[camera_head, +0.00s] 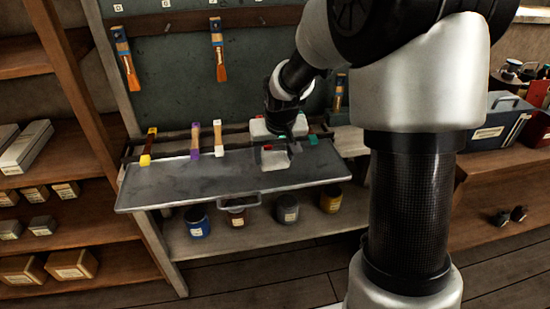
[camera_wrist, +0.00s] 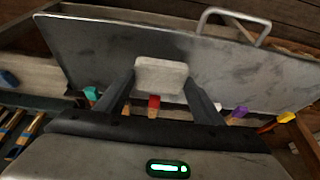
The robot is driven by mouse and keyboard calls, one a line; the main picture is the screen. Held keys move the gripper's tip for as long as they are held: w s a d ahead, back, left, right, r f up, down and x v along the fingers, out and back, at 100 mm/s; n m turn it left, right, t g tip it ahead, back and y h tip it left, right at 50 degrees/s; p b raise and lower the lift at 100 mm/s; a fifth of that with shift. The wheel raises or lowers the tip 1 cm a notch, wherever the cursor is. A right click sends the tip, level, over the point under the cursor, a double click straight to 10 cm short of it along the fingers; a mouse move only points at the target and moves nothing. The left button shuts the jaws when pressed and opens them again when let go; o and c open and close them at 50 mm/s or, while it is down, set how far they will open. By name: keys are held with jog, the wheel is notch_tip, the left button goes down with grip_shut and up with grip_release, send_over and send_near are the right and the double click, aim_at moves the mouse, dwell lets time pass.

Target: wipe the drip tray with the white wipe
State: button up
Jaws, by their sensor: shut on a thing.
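The drip tray (camera_head: 190,185) is a wide grey metal sheet with a raised rim and a handle at its front edge. It also fills much of the wrist view (camera_wrist: 90,45), where its surface looks mottled with darker patches. My gripper (camera_head: 273,150) is over the right part of the tray, near its back edge. In the wrist view my gripper (camera_wrist: 160,82) has its two fingers on either side of the white wipe (camera_wrist: 162,75), a pale block, and is shut on it. The wipe (camera_head: 274,159) is at the tray surface; whether it touches is unclear.
Brushes with yellow (camera_head: 148,147), purple (camera_head: 195,140), white (camera_head: 218,138), red and teal ends line the tray's back edge. Brushes (camera_head: 218,50) hang on the board behind. Cans (camera_head: 197,222) stand on the shelf below. The tray's left and middle are clear.

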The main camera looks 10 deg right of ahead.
jog(key=shift+r+p, duration=0.7)
jog(key=shift+r, duration=0.6)
